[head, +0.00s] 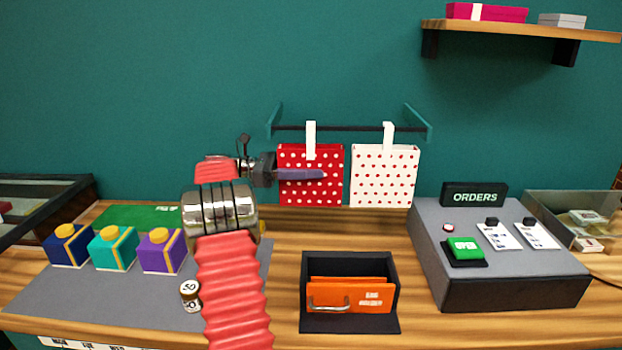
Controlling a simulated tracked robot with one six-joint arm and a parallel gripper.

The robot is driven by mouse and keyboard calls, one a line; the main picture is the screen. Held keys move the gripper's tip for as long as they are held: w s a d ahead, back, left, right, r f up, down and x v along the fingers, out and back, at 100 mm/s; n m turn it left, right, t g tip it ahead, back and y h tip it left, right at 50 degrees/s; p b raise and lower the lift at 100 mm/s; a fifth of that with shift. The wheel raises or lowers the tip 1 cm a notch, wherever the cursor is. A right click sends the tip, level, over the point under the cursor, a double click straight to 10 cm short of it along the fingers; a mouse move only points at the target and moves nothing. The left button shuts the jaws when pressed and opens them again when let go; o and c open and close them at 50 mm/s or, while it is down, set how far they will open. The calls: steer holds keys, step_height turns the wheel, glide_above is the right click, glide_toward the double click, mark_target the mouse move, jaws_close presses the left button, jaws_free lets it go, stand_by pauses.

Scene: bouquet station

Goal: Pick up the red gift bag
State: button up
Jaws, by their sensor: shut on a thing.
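The red gift bag (311,192) with white dots hangs upright below the dark rail on the back wall. Its white strap (311,140) reaches up over the rail. My gripper (318,174) comes in from the left and is shut on the red bag. One purple-grey finger lies across the bag's upper front; the other finger is hidden. A white bag with red dots (384,180) hangs close to its right on the same rail.
An open black box with orange cards (350,296) stands on the wooden counter below. A grey ORDERS console (490,290) is at right. Blue, teal and purple boxes (162,254) and a small jar (190,296) sit left on a grey mat. A shelf (520,30) is upper right.

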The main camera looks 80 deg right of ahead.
mark_target(311, 156)
steer(key=shift+c, duration=1.4)
steer(key=shift+r, duration=0.15)
steer(key=shift+r, duration=1.7)
steer(key=s+a, duration=0.2)
steer(key=a, duration=0.6)
steer(key=s+a, duration=0.2)
steer(key=a, duration=0.7)
steer(key=shift+a, duration=0.3)
steer(key=shift+f, duration=0.1)
